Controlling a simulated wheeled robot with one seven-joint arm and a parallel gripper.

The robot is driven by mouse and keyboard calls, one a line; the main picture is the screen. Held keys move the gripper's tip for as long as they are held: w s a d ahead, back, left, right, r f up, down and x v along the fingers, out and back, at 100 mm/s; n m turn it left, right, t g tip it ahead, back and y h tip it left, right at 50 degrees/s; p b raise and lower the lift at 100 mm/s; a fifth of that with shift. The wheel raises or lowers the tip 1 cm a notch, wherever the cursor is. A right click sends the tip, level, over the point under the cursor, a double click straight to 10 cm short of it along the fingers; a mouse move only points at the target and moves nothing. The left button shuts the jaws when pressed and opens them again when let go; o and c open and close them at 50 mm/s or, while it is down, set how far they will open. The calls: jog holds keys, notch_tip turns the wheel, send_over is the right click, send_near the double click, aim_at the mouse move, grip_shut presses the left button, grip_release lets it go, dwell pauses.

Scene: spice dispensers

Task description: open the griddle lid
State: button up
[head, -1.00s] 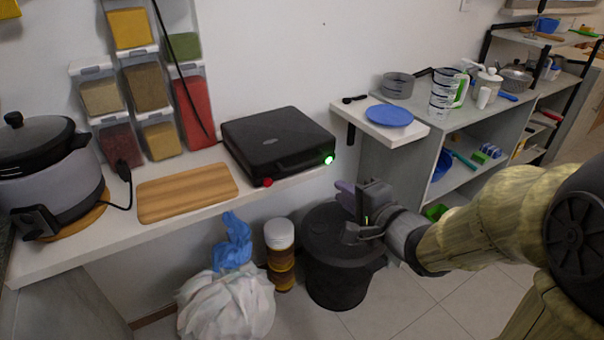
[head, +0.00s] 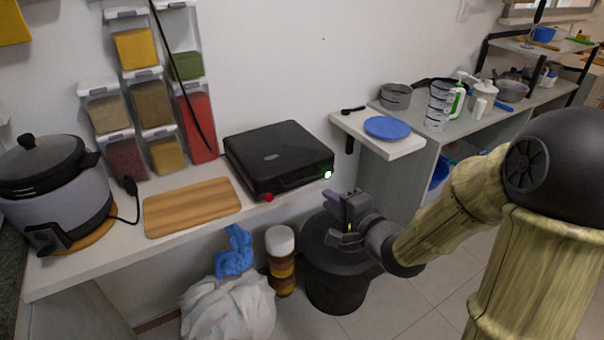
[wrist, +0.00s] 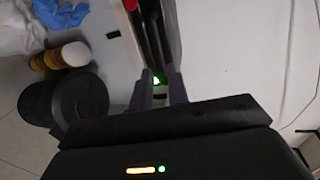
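The griddle (head: 277,150) is a flat black box on the white counter, with its lid shut. A handle runs along its front edge, with a red knob (head: 268,198) at the left and a lit green light (head: 327,174) at the right. My gripper (head: 341,203) is just off the griddle's front right corner, slightly below it in the head view. In the wrist view, the two fingers (wrist: 160,78) stand apart with nothing held, and the green light shows between them. The griddle's dark side (wrist: 152,30) shows edge-on beyond the fingertips; contact cannot be told.
A wooden board (head: 192,206) and a cooker (head: 50,180) lie left of the griddle. A shelf with a blue plate (head: 387,127) is to the right. A dark bin (head: 335,285) stands below my gripper. Spice dispensers (head: 150,103) hang behind the counter.

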aim_at(303, 182)
jog(key=x, duration=0.9)
jog(key=p+x, duration=0.1)
jog(key=x, duration=0.3)
jog(key=shift+w+f, duration=0.1)
jog(key=shift+f, duration=0.2)
grip_shut()
